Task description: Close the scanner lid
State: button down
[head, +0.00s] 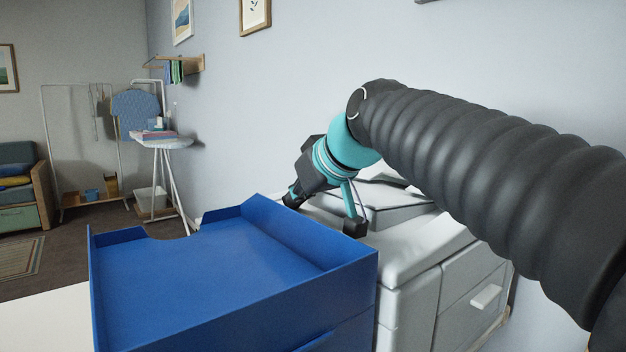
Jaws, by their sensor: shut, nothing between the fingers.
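The scanner (416,248) is a pale grey-white machine with rounded edges, behind and to the right of a blue tray. Its lid (398,207) shows as a grey slab on top, partly hidden behind my arm and gripper. I cannot tell how far open the lid is. My gripper (323,212), teal and black, points down at the left part of the scanner top, left of the visible slab. It is shut with nothing in it. I cannot tell whether it touches the scanner.
The blue tray (225,280) stands in front on a white surface (45,325), close to the scanner's left side. The wall (480,60) is close behind the scanner. An ironing board (165,143), a clothes rack (80,150) and a sofa (20,185) are far left.

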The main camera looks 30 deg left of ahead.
jog(key=shift+f, duration=0.45)
jog(key=shift+w+r, duration=0.1)
jog(key=shift+r, duration=0.4)
notch_tip(320, 180, up, 4)
jog(key=shift+d+r+p, duration=0.15)
jog(key=shift+p, duration=0.15)
jog(key=v, duration=0.9)
jog(key=shift+r, duration=0.55)
